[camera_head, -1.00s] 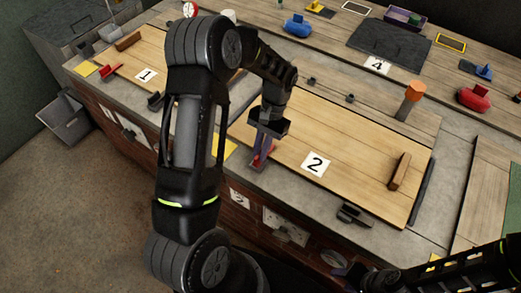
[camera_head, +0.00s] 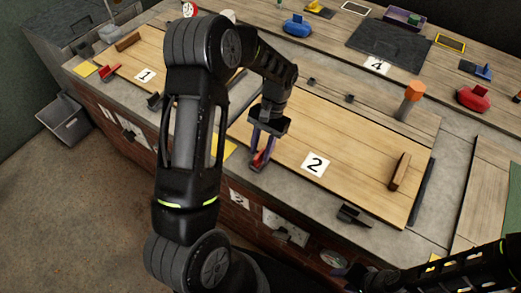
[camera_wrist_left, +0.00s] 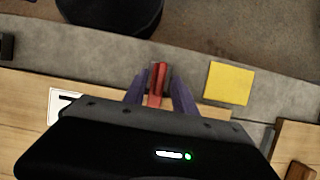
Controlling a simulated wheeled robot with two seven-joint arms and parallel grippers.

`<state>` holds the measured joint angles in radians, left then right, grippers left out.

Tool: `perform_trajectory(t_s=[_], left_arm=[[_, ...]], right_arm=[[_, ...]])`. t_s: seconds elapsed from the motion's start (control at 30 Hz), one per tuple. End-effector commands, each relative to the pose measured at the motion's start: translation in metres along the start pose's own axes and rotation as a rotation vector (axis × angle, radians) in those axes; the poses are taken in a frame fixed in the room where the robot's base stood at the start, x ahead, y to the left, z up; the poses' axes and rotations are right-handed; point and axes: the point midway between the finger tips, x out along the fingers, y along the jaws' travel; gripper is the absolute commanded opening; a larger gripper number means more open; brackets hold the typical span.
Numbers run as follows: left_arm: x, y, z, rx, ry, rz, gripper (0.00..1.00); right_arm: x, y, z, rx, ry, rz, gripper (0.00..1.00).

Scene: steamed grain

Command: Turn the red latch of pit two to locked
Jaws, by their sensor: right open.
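Pit two has a wooden lid (camera_head: 330,150) with a white "2" label (camera_head: 315,164). Its red latch (camera_head: 261,160) sits at the lid's front left edge; it also shows in the left wrist view (camera_wrist_left: 157,82). My left gripper (camera_head: 264,150) points down at the latch. In the left wrist view its two purple fingers (camera_wrist_left: 158,85) stand on either side of the red handle, with gaps between. It is open around the latch, not clamped. My right gripper (camera_head: 358,277) is low at the bottom right, away from the latch, and only partly clear.
A yellow patch (camera_wrist_left: 229,83) lies beside the latch on the grey counter. A wooden handle (camera_head: 399,172) stands on the lid's right side. Lid one (camera_head: 130,55) with its red latch (camera_head: 109,72) is at the left. An orange-topped post (camera_head: 411,95) stands behind lid two.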

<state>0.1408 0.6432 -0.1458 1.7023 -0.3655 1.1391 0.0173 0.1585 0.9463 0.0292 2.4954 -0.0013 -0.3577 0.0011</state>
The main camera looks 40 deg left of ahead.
Motion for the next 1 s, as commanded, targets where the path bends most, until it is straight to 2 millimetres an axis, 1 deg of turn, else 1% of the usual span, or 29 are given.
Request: perform_trajectory(t_s=[0.3, 0.4, 0.47, 0.6, 1.0], left_arm=[[-0.049, 0.000, -0.001, 0.002, 0.004, -0.001, 0.33], [-0.062, 0.000, -0.001, 0.002, 0.003, -0.001, 0.33], [-0.068, 0.000, -0.001, 0.002, 0.004, -0.001, 0.33], [-0.072, 0.001, 0.000, 0.002, 0.001, 0.000, 0.33], [-0.072, 0.000, 0.000, 0.002, 0.001, 0.000, 0.33]], right_arm=[[0.004, 0.001, 0.000, 0.000, 0.000, 0.000, 0.45], [0.004, 0.002, 0.000, 0.000, 0.000, 0.000, 0.45], [0.004, 0.002, 0.000, 0.000, 0.000, 0.000, 0.45], [0.004, 0.002, 0.000, 0.000, 0.000, 0.000, 0.45], [0.004, 0.002, 0.000, 0.000, 0.000, 0.000, 0.45]])
